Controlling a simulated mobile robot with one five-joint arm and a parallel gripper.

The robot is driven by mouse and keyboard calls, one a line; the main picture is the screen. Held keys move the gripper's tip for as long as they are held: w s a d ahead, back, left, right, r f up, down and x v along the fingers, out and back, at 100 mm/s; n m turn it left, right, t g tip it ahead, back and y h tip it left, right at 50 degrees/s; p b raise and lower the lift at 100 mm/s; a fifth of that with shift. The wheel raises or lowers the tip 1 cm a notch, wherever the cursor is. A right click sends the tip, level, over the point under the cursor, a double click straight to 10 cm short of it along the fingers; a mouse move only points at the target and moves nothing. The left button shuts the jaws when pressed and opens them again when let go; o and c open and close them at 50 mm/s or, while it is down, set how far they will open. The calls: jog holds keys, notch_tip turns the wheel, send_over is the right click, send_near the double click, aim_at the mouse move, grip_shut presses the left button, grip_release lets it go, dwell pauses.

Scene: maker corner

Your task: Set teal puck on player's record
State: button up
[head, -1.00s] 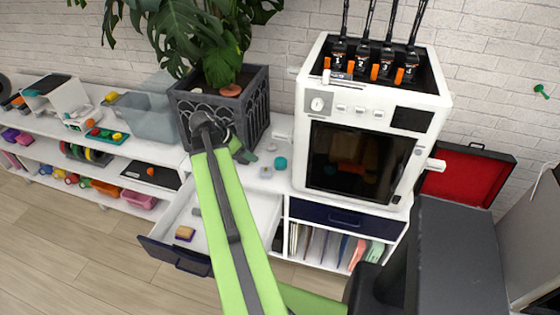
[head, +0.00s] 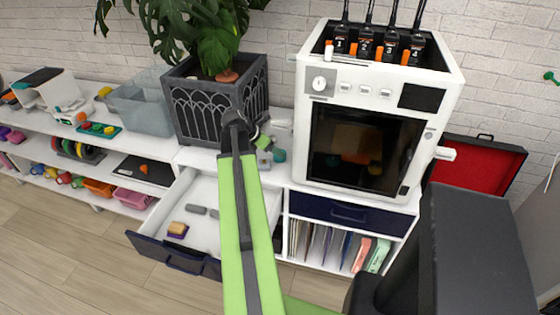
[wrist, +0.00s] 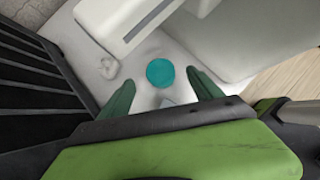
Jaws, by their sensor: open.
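The teal puck (head: 279,155) lies on the white cabinet top, between the dark planter and the white printer. In the wrist view the puck (wrist: 160,73) shows as a flat teal disc ahead of and between the two green fingers. My gripper (wrist: 160,80) is open and empty, with its fingers spread either side of the puck's line. In the head view my gripper (head: 264,148) is just left of the puck. No record is clearly seen; a red-lined black case (head: 478,170) stands open at the right, its lower part hidden behind my body.
The white printer (head: 375,130) stands close to the right of the puck, and the dark planter (head: 195,115) close to the left. An open drawer (head: 165,250) juts out below, holding a few small items. A small white knob-like thing (wrist: 108,67) lies left of the puck.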

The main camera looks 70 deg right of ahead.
jog(key=b+x, duration=0.4)
jog(key=shift+w+a+f, duration=0.1)
jog(key=shift+w+f, duration=0.05)
jog(key=shift+f, duration=0.4)
jog(key=shift+d+f+b, duration=0.25)
jog(key=shift+b, duration=0.1)
jog(key=shift+s+r, duration=0.2)
grip_shut()
notch_tip(320, 180, up, 8)
jog(key=p, duration=0.8)
jog(key=w+a, duration=0.4)
jog(key=a, duration=0.3)
jog(key=w+a, duration=0.5)
jog(key=a, duration=0.3)
jog(key=shift+a+p, duration=0.3)
